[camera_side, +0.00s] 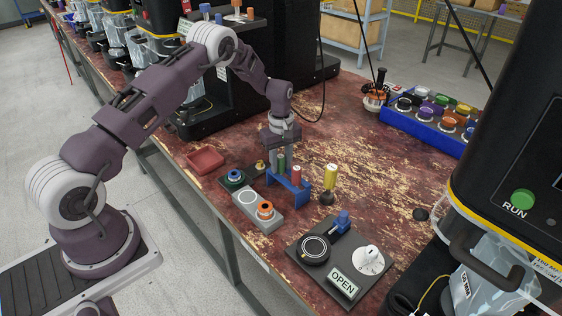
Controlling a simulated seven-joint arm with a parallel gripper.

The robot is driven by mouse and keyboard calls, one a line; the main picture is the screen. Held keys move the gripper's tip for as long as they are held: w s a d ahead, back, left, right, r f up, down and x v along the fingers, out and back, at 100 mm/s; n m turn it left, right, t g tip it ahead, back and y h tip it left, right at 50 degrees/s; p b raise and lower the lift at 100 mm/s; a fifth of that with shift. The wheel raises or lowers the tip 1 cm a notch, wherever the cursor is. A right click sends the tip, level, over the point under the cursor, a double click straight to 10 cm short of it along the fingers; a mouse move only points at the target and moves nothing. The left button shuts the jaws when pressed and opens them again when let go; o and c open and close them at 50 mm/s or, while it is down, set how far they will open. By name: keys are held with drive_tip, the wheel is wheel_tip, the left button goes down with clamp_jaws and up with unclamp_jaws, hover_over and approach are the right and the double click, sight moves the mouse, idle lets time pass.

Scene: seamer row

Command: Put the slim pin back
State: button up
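My gripper (282,155) points down over the blue rack (288,188), near the table's front edge. Its grey fingers are around or just beside a slim green pin (282,164); I cannot tell if they touch it. A red pin (297,175) is upright at the rack, right of the green one. A thicker yellow pin (330,178) stands upright to the right of the rack on a dark round foot. Which one is the slim pin is not marked. The lower ends of the green and red pins are partly hidden.
A control plate with an OPEN sign (343,284) lies in front. A blue crate (420,128) stands behind right.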

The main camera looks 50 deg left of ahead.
drive_tip(key=shift+o, duration=0.9)
wheel_tip(320, 180, up, 12)
drive_tip(key=shift+r, duration=0.1)
drive_tip(key=s+d+r+m+t, duration=0.1)
drive_tip(key=s+d+r+m, duration=0.2)
drive_tip(key=s+d+r, duration=0.5)
drive_tip(key=s+d+r+m+t, duration=0.15)
drive_tip(key=s+r+m, duration=0.3)
drive_tip(key=r, duration=0.85)
drive_tip(key=s+d+m+t, duration=0.1)
drive_tip(key=s+d+m, duration=0.1)
drive_tip(key=s, duration=0.9)
drive_tip(key=s+d+m+t, duration=0.2)
drive_tip(key=s+m, duration=0.3)
drive_tip(key=s, duration=0.6)
drive_tip(key=shift+s+d, duration=0.15)
drive_tip(key=shift+d, duration=0.5)
